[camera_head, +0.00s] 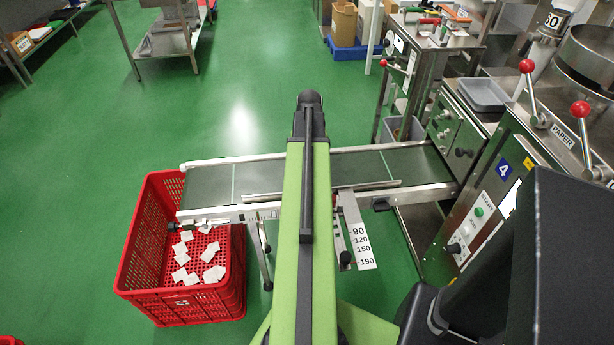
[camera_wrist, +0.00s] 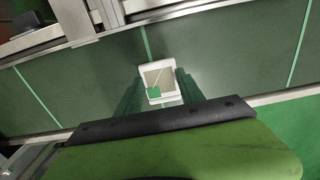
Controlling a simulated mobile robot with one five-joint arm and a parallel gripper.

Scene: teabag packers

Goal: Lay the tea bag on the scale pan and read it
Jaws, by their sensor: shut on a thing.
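The tea bag (camera_wrist: 157,76) is a small pale square pouch with a tan middle and a green tag. In the wrist view it sits between the dark green fingers of my gripper (camera_wrist: 160,92), which are shut on it. The bag is over the dark green conveyor belt; I cannot tell how high above it. In the head view my arm hides the gripper and the bag. I cannot make out a scale pan in either view.
The conveyor (camera_head: 208,184) runs from the machine (camera_head: 480,205) on the right to a red crate (camera_head: 185,308) holding several white bags. A numbered plate (camera_head: 358,242) hangs by the conveyor's front side. Green floor (camera_head: 70,190) is clear at left.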

